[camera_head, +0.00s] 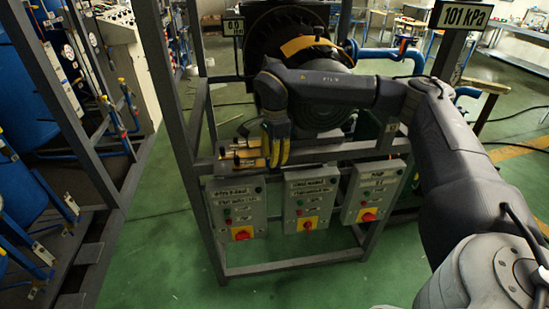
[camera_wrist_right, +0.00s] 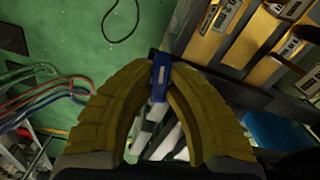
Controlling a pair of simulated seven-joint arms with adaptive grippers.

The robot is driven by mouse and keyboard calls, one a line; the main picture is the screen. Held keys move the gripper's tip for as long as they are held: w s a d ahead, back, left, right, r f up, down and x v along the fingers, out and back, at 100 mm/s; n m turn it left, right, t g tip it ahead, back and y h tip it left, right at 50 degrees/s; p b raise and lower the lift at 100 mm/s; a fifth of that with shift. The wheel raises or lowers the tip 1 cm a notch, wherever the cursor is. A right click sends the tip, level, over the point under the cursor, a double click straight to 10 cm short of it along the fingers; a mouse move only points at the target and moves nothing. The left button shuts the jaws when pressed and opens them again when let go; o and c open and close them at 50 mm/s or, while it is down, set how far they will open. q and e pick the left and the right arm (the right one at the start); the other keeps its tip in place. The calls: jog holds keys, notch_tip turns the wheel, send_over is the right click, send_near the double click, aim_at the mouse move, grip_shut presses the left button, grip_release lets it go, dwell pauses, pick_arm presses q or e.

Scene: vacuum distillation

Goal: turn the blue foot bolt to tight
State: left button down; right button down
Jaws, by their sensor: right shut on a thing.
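The blue foot bolt (camera_wrist_right: 161,70) shows in the right wrist view as a small blue piece between the tips of the yellow fingers. My right gripper (camera_wrist_right: 162,82) is shut on it, with a finger on each side. In the head view my right gripper (camera_head: 275,152) points down at the upper rail of the grey frame, and the bolt cannot be made out there. My left gripper is not in view.
Yellow labelled blocks (camera_head: 238,154) sit on the rail just left of the gripper. Three grey control boxes (camera_head: 313,200) with red knobs hang below. A dark round machine (camera_head: 290,40) stands behind. Blue tanks (camera_head: 22,110) stand at left. Green floor (camera_head: 160,240) is clear in front.

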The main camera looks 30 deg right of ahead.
jog(key=shift+m, duration=1.5)
jog(key=c, duration=1.4)
grip_release()
jog(key=shift+o, duration=0.2)
notch_tip(320, 180, up, 12)
